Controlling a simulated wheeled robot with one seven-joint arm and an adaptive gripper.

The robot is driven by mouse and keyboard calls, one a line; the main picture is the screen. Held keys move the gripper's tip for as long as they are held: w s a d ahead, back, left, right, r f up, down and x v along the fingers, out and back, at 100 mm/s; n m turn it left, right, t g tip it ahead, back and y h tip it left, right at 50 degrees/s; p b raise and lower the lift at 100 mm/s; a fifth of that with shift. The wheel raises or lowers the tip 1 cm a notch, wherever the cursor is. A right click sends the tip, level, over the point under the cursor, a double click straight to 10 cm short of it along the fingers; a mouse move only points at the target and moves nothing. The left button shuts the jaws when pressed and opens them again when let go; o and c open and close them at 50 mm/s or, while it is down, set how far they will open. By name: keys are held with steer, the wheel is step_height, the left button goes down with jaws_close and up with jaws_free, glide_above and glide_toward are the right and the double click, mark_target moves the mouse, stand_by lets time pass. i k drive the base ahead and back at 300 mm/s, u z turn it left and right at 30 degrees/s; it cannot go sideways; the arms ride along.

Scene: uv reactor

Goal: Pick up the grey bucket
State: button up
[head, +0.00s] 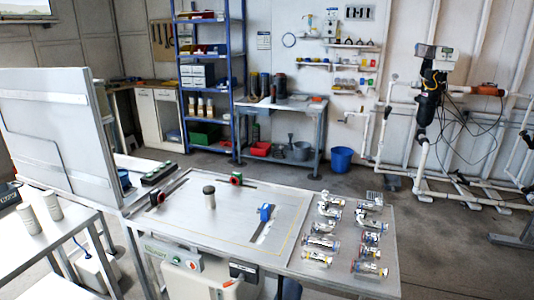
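A grey bucket (301,151) appears to stand on the low shelf of the workbench at the back, between the bench legs. It is small in the picture, and a second grey vessel (279,151) is close on its left, so their outlines are hard to separate. A blue bucket (341,159) stands on the floor to the right of that bench. My gripper is not in view.
A worktable (330,272) with clamps and several clear fittings fills the foreground, between me and the back bench (301,106). A red bin (260,149) is left of the grey vessels. Blue shelving (183,75) stands further left. Floor (400,205) is open right of the worktable.

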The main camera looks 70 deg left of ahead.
mark_target(302, 149)
steer(key=u, duration=0.15)
steer(key=i, duration=3.4)
steer(key=u, duration=2.1)
steer(key=i, duration=0.35)
steer(key=u, duration=0.15)
